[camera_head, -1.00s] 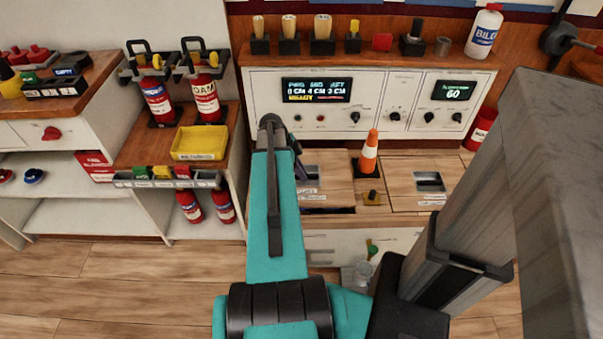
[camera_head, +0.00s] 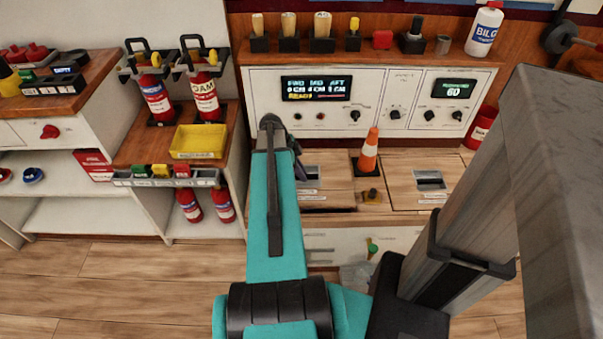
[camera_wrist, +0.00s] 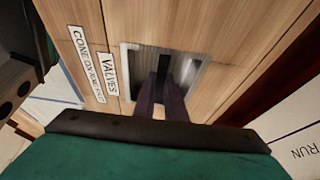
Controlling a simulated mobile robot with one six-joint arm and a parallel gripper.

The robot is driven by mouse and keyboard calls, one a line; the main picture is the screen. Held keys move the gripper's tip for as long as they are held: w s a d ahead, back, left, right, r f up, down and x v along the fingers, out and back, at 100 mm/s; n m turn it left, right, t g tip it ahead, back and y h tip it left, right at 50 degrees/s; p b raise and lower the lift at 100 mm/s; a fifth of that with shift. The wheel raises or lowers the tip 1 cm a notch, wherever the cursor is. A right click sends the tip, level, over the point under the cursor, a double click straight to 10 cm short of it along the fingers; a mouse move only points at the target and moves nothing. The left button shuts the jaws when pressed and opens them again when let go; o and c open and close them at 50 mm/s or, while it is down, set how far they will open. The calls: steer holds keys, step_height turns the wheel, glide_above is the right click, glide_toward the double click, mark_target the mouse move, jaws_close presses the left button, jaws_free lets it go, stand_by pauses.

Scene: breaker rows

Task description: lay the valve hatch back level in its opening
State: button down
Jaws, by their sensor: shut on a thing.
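The valve hatch (camera_head: 335,178) is a wooden panel in the counter, partly behind my arm in the head view. A thin dark gap shows at its front edge; I cannot tell whether it lies fully level. In the wrist view the hatch (camera_wrist: 112,38) carries a VALVES label and a recessed metal pull. My gripper (camera_wrist: 163,92) has its dark fingers inside this recess, shut on the pull. In the head view the fingers are mostly hidden behind my arm.
An orange and white cone (camera_head: 368,152) stands upright on a dark base at the hatch's right. A black knob (camera_head: 372,194) is in front of it. A second hatch (camera_head: 400,165) lies to the right. The control panel (camera_head: 375,100) rises behind.

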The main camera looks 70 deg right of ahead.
steer(key=shift+f+b, duration=1)
steer(key=shift+f, duration=0.7)
steer(key=c, duration=1.7)
jaws_free()
steer(key=shift+f, duration=0.15)
steer(key=p+v, duration=0.1)
steer(key=v, duration=1.3)
steer(key=shift+s, duration=0.1)
